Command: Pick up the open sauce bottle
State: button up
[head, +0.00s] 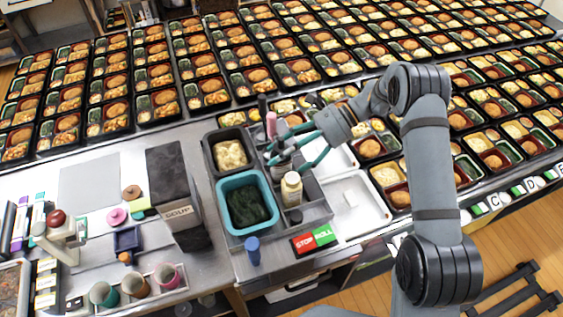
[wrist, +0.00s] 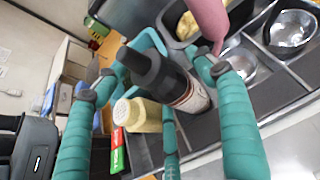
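My gripper (head: 287,160) has teal fingers and reaches down over the grey bottle rack; it also shows in the wrist view (wrist: 155,85). The fingers are spread apart. A dark bottle with a black top and pale label (wrist: 188,95) stands between them, with visible space on its left; contact on the right is unclear. A cream-yellow bottle (wrist: 142,116) stands beside it, partly behind the fingers, and shows in the head view (head: 291,190). A pink bottle (wrist: 208,18) is close to the right fingertips. I cannot tell which bottle is the open one.
A teal tub of dark greens (head: 221,185) and a dark tub of yellow food (head: 210,150) adjoin the rack. Metal bowls (wrist: 291,30) sit in nearby compartments. A white tray (head: 352,205) lies at right, and a red-green STOP/ROLL block (head: 314,239) in front. Bento trays fill the table behind.

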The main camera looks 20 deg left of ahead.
jog(key=c, duration=0.6)
jog(key=shift+c, duration=0.6)
notch_tip(320, 180, up, 9)
jog(key=b, duration=0.3)
jog(key=shift+a, duration=0.1)
jog(key=shift+r, duration=0.55)
jog(key=shift+o, duration=0.5)
